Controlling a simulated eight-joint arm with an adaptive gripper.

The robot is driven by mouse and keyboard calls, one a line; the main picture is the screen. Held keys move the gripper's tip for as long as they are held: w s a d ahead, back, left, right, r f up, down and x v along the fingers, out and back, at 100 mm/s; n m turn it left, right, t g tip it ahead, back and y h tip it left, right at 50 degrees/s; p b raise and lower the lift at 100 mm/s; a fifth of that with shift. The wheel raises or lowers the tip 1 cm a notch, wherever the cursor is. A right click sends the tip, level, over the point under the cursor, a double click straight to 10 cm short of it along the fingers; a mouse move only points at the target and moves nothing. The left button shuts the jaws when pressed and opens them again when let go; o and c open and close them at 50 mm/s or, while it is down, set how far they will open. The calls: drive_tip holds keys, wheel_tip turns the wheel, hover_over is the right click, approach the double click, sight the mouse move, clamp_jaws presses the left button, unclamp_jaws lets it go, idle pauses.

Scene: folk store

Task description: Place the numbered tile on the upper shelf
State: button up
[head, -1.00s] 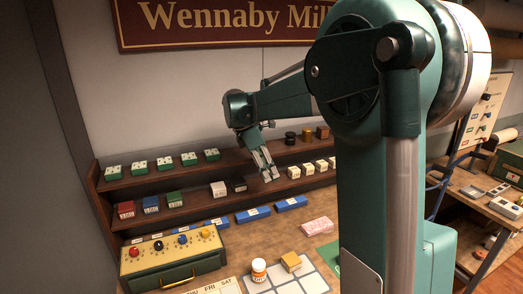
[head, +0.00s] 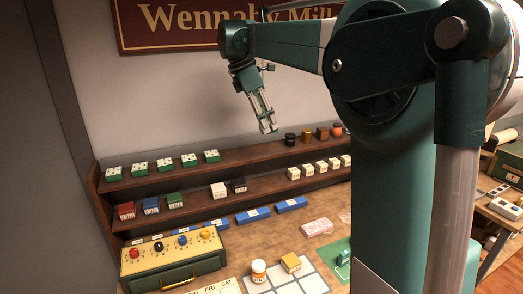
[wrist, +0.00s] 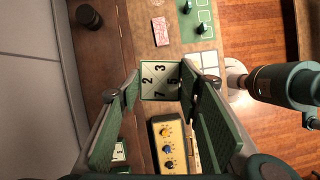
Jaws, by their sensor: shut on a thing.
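The numbered tile (wrist: 160,80) has a pale face with dark numbers 2, 3, 5 and 7 and a green edge. It sits between my fingertips in the wrist view. My gripper (head: 268,127) is shut on it and points downward. In the head view the gripper is above and in front of the upper shelf (head: 250,155), seen against the wall, and the tile is hard to make out there. The upper shelf is a brown board. Several green-edged pale tiles (head: 163,165) stand at its left, and its middle is bare.
Several small round and square items (head: 306,136) stand on the upper shelf's right part. The lower shelf (head: 202,193) holds coloured boxes and pale blocks.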

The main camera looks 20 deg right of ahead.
drive_tip(key=n+p, duration=0.2)
drive_tip(key=p, duration=0.9)
hover_over(236, 155)
drive_tip(key=a, duration=0.2)
drive_tip(key=shift+t, duration=0.4)
drive_tip(key=shift+w+d+f+b, duration=0.15)
drive_tip(key=shift+f+b, duration=0.25)
drive_tip(key=shift+f, duration=2.2)
drive_tip(key=shift+d+f, duration=0.1)
drive_tip(key=shift+f+p, duration=0.3)
drive_tip(key=shift+f, duration=2.5)
drive_tip(key=shift+f, duration=0.1)
drive_tip(key=shift+f, duration=2)
drive_tip(key=shift+f, duration=0.15)
